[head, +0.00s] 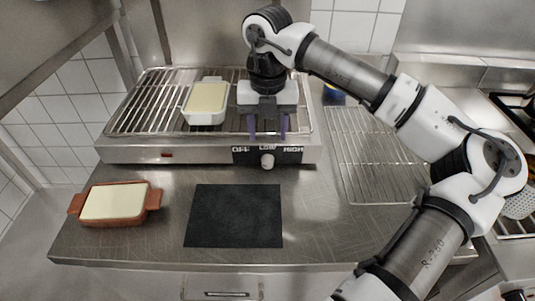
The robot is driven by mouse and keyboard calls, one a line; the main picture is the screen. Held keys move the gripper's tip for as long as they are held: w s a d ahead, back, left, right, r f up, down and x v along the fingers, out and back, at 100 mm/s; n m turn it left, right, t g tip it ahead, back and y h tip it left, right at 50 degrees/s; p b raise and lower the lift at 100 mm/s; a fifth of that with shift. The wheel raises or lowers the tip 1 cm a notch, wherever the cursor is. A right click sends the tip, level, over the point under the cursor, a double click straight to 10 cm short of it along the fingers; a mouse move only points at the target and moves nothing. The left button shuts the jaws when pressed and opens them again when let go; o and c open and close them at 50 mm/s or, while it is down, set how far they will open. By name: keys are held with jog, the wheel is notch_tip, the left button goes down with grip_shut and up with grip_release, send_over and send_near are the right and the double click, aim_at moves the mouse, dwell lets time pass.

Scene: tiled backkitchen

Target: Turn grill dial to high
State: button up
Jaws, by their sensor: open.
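The grill (130,152) stands on the steel counter, with a wire grate on top. On its front face is a black panel labelled OFF, LOW and HIGH from left to right. The white dial (267,161) sits below the LOW label; its exact pointing is too small to tell. My gripper (268,136) hangs just above the dial with its two purple fingers pointing down and apart. It is empty. Whether the fingers touch the panel cannot be told from this single view.
A white dish (206,103) with pale contents stands on the grate left of my gripper. A brown dish (115,203) and a black mat (233,216) lie on the front counter. A wire rack (375,150) lies to the right under my arm. A blue item (333,95) is behind.

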aim_at(269, 160)
notch_tip(269, 160, down, 9)
jog(key=shift+f+p, duration=0.15)
jog(key=shift+p, duration=0.75)
jog(key=c, duration=1)
jog(key=shift+f+y+b, duration=0.3)
jog(key=shift+b, duration=0.45)
jog(key=shift+d+y+b, duration=0.2)
jog(key=shift+y+b, duration=0.5)
jog(key=shift+b, duration=0.4)
jog(key=shift+r+y+b, duration=0.3)
jog(key=shift+y+b, duration=0.15)
jog(key=shift+y, duration=0.05)
